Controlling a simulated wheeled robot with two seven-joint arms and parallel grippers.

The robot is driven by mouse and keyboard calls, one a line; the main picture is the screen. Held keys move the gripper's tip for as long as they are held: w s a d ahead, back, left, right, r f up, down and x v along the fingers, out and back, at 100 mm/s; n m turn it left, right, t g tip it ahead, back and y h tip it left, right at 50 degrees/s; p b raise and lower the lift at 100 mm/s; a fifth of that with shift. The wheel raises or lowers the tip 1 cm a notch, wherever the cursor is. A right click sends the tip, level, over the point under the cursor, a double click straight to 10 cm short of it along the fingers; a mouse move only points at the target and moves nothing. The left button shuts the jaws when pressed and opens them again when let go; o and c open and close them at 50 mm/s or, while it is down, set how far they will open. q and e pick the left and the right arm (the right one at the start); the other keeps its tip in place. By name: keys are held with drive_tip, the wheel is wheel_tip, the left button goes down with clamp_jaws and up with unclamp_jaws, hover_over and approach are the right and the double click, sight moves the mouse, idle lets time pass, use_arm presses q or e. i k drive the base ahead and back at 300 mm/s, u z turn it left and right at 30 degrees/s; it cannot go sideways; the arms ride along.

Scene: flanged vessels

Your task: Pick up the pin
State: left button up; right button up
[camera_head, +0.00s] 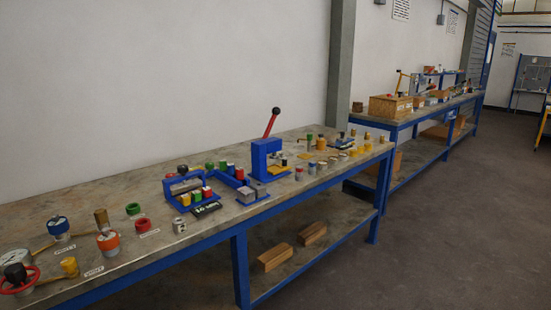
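I cannot make out which small part is the pin; the parts on the near workbench (110,195) are small and far away. A blue press (262,158) with a black-and-red lever (271,122) stands on the bench. To its left is a blue fixture (184,187) with red, green and yellow blocks in front of it. Several small coloured cylinders stand toward the bench's right end. Neither of my grippers is in view.
Wooden blocks (275,257) lie on the lower shelf. A second bench holds wooden boxes (390,106). The floor at right (450,240) is clear.

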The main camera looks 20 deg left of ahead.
sight(223, 163)
drive_tip(key=u, duration=0.2)
drive_tip(key=i, duration=1.25)
drive_tip(key=u, duration=1.4)
drive_tip(key=i, duration=0.6)
drive_tip(key=u, duration=0.7)
